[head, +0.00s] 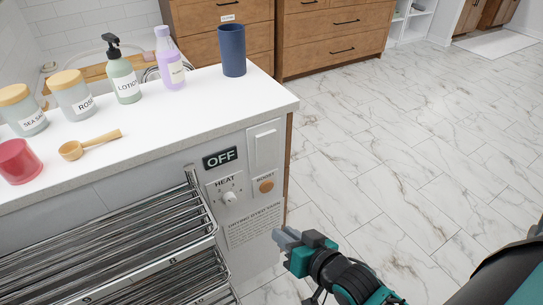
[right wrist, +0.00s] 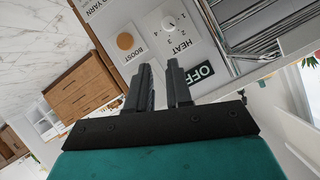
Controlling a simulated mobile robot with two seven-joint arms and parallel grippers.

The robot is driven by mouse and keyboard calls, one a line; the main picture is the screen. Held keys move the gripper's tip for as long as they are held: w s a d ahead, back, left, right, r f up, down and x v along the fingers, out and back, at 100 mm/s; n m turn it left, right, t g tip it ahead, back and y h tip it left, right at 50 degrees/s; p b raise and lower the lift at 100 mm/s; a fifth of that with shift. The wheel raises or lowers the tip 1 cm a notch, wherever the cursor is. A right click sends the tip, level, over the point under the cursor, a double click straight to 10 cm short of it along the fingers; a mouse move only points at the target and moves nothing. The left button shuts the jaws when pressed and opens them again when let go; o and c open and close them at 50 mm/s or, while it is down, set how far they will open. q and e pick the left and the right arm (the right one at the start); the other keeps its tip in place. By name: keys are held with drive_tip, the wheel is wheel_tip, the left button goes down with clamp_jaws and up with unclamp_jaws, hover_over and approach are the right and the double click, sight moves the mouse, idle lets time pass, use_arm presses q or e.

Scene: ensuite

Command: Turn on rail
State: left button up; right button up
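The rail (head: 110,255) is a rack of chrome bars at the left of a grey control panel on the counter's front. The panel has a dark display reading OFF (head: 220,157), a white HEAT knob (head: 229,198), an orange BOOST button (head: 266,186) and a white rocker switch (head: 265,147) at top right. My right gripper (head: 287,237) is empty, below and right of the panel's controls. In the right wrist view its fingers (right wrist: 159,66) are apart, with the panel beyond them and the OFF display (right wrist: 200,75) to their right. My left gripper is not in view.
The white countertop (head: 150,125) holds a lotion bottle (head: 123,75), a purple bottle (head: 169,62), a blue cup (head: 232,50), labelled jars, a wooden scoop (head: 90,145) and a red jar (head: 18,163). Marble floor (head: 400,130) is free at right. Wooden drawers (head: 335,35) stand behind.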

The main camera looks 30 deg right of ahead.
drive_tip(key=w+d+m+t+b, duration=0.1)
drive_tip(key=m, duration=0.1)
drive_tip(key=w+d+r+m+t+b, duration=0.1)
drive_tip(key=m+b, duration=0.1)
drive_tip(key=w+d+m+b, duration=0.1)
drive_tip(key=m, duration=0.1)
drive_tip(key=shift+w+d+r+m+t, duration=0.25)
drive_tip(key=shift+d+m+t, duration=0.05)
drive_tip(key=shift+d+t, duration=0.1)
clamp_jaws()
use_arm(q)
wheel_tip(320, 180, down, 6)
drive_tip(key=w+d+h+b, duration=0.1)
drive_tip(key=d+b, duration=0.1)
drive_tip(key=b, duration=0.3)
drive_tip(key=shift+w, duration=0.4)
use_arm(e)
drive_tip(key=w+d+r+m+t+h, duration=0.1)
drive_tip(key=w+d+r+m+t, duration=0.1)
drive_tip(key=m, duration=0.6)
drive_tip(key=shift+d+r+t, duration=0.6)
drive_tip(key=shift+d+r, duration=0.3)
drive_tip(key=shift+r, duration=0.5)
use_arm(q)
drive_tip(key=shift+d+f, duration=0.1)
use_arm(e)
drive_tip(key=shift+w, duration=0.1)
